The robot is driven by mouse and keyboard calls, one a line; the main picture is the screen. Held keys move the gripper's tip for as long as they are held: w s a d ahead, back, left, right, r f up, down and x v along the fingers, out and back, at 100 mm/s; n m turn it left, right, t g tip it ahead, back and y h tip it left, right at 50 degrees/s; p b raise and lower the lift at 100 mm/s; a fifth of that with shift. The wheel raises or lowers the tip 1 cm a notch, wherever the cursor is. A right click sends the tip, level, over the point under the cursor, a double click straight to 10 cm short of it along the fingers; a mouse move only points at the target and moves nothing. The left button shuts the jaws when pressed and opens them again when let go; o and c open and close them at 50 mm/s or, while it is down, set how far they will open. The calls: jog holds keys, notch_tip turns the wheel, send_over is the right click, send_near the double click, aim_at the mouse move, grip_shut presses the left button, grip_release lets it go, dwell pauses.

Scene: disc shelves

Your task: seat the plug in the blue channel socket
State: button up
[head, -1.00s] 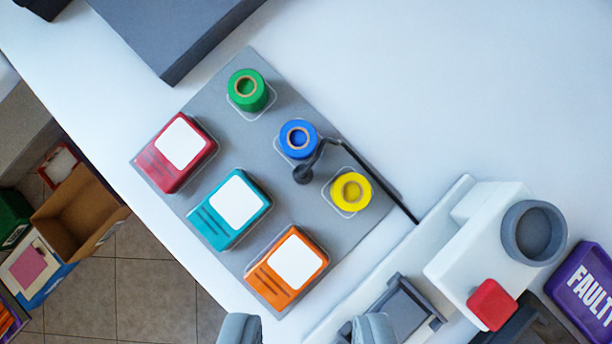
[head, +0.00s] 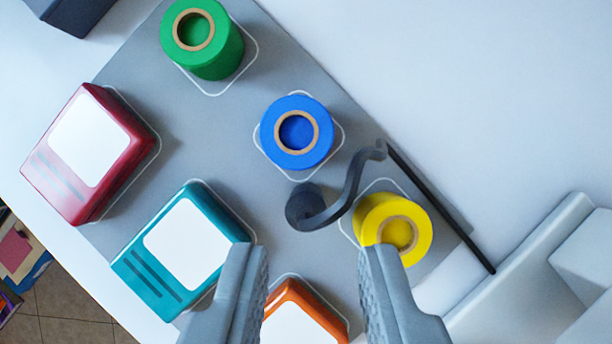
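The blue channel socket (head: 296,132) is an upright blue cylinder with a tan ring around its hole. The hole looks empty. The plug (head: 304,207) is a dark grey round piece with a dark cable (head: 350,190) running from its side; it sits on the grey board just below the blue socket in the picture, outside it. My gripper (head: 312,252) is open and empty, its two fingers apart at the bottom of the view. The plug lies ahead of the gap between the fingertips. How high the fingers are above it, I cannot tell.
A green socket (head: 225,55) and a yellow socket (head: 405,245) stand on the grey board (head: 150,55). The yellow one is close to my right finger.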

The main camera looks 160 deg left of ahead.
aim_at(306, 224)
jog(key=shift+x, duration=2.4)
jog(key=shift+s+a, duration=0.1)
grip_shut()
jog(key=shift+r, duration=0.1)
notch_tip(306, 224, up, 10)
